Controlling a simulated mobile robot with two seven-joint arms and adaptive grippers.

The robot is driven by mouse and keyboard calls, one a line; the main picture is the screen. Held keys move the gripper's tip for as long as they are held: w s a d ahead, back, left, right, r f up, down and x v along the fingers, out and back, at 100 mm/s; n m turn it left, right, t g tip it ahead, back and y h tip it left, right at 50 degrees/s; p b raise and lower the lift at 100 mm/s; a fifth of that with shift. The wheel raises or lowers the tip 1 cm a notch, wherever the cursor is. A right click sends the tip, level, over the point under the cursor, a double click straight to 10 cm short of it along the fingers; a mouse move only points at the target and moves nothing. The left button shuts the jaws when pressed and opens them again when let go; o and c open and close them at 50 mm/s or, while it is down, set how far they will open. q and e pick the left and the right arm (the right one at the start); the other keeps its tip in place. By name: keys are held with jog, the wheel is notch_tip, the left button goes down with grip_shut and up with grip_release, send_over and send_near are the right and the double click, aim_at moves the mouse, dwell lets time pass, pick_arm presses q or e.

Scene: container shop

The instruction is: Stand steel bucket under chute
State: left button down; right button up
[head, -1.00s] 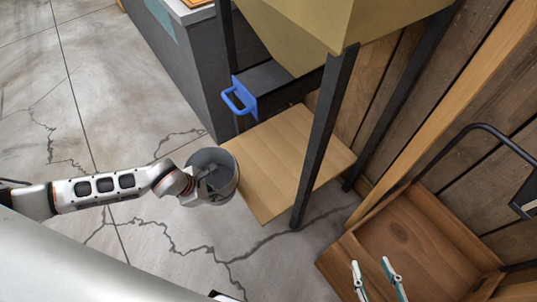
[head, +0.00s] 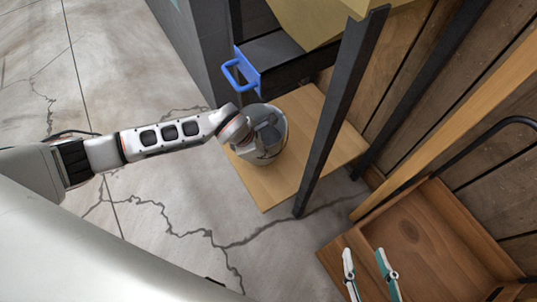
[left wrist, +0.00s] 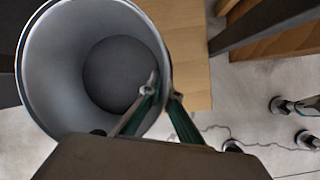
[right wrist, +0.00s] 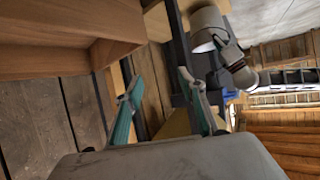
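The steel bucket (head: 268,150) is over the wooden board (head: 275,196) between the dark legs of the chute stand. My left gripper is shut on the bucket's rim, with one finger inside the wall and one outside in the left wrist view (left wrist: 160,97). The bucket (left wrist: 95,65) looks empty. I cannot tell whether its base touches the board. The chute (head: 300,20) is yellowish and stands above and behind the board, with a blue handle (head: 240,73) at its front. My right gripper (head: 367,262) is open and empty near the wooden crate.
A dark front leg (head: 340,115) of the stand rises close to the right of the bucket. The open wooden crate (head: 355,240) stands at lower right by the plank wall. Cracked concrete floor (head: 150,220) lies free at the left.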

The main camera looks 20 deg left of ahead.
pick_arm(q)
jog(key=shift+w+d, duration=0.15)
jog(key=shift+w, duration=0.1)
jog(key=shift+s+f, duration=0.1)
jog(key=shift+f, duration=0.2)
notch_tip(320, 180, down, 3)
jog(key=shift+r+b, duration=0.1)
jog(key=shift+b, duration=0.85)
jog(key=shift+r, duration=0.1)
pick_arm(e)
jog(key=shift+w+a+r+m+t, duration=0.15)
jog(key=shift+a+r+m, duration=0.05)
jog(key=shift+a+r, duration=0.2)
jog(key=shift+w+a+r+m+t, duration=0.15)
jog(key=shift+a+r+m, duration=0.1)
jog(key=shift+a, duration=0.15)
jog(key=shift+s, duration=0.1)
pick_arm(q)
jog(key=c, duration=2.3)
grip_release()
pick_arm(e)
jog(key=shift+d+f, duration=0.15)
jog(key=shift+f, duration=0.1)
